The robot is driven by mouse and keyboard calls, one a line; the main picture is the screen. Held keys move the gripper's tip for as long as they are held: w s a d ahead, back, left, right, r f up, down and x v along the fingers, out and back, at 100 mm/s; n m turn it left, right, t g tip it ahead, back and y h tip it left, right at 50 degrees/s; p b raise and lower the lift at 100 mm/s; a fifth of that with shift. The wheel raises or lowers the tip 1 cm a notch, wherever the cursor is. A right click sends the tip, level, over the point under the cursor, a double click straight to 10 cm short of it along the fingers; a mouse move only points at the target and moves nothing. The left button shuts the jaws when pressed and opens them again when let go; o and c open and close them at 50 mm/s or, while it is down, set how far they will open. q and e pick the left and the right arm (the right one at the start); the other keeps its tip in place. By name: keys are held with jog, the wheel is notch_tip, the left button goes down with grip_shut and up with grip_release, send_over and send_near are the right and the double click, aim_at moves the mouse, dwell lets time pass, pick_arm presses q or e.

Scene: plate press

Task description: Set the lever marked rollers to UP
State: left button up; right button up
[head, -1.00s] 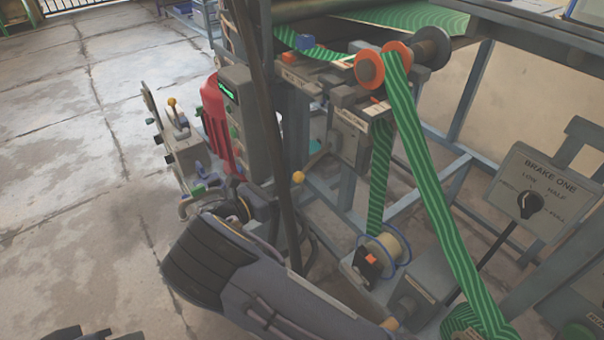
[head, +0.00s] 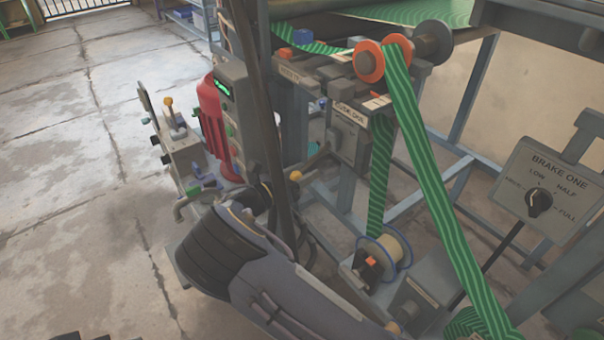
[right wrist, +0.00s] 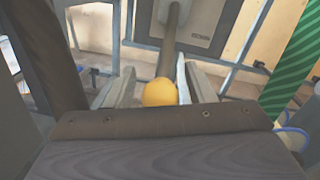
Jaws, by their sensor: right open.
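A lever with a yellow ball knob (head: 296,175) sticks out from a grey box (head: 350,135) on the press frame. The box's label is too small to read surely. In the right wrist view the knob (right wrist: 160,92) sits between the two fingers of my right gripper (right wrist: 155,84), with a gap beside them. The shaft runs up from it to a grey plate (right wrist: 188,22) with small lettering. In the head view my right gripper (head: 262,192) is just left of the knob, its fingertips mostly hidden. My left gripper does not show clearly.
A dark upright post (head: 265,110) stands close beside my right gripper. A green striped web (head: 425,180) runs down over orange-flanged rollers (head: 369,61). A spool (head: 385,252) sits below. Brake One dial (head: 540,204) is right.

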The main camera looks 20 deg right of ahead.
grip_shut()
jog(key=r+y+p, duration=0.1)
jog(key=r+p, duration=0.1)
jog(key=p, duration=0.2)
jog(key=a+r+g+y+p, duration=0.1)
jog(key=r+y+p, duration=0.1)
jog(key=p, duration=0.3)
jog(key=r+g+y+p, duration=0.1)
jog(key=r+p, duration=0.1)
jog(key=p, duration=0.3)
jog(key=shift+s+a+r+y, duration=0.1)
jog(key=shift+s+a+y, duration=0.25)
jog(key=shift+y, duration=0.05)
notch_tip(320, 180, up, 4)
jog(key=g+y+p, duration=0.1)
jog(key=y+p, duration=0.1)
jog(key=p, duration=0.2)
jog(key=y+p, duration=0.2)
jog(key=p, duration=0.3)
jog(key=shift+d+m+g, duration=0.1)
jog(key=shift+m+g, duration=0.2)
jog(key=shift+g, duration=0.1)
jog(key=shift+w+d+r+y+p, duration=0.1)
jog(key=shift+r+y+p, duration=0.2)
jog(key=shift+y+p, duration=0.3)
jog(key=shift+w+d+r+p, duration=0.15)
jog(key=shift+d+r+p, duration=0.05)
jog(key=shift+r+p, duration=0.2)
grip_release()
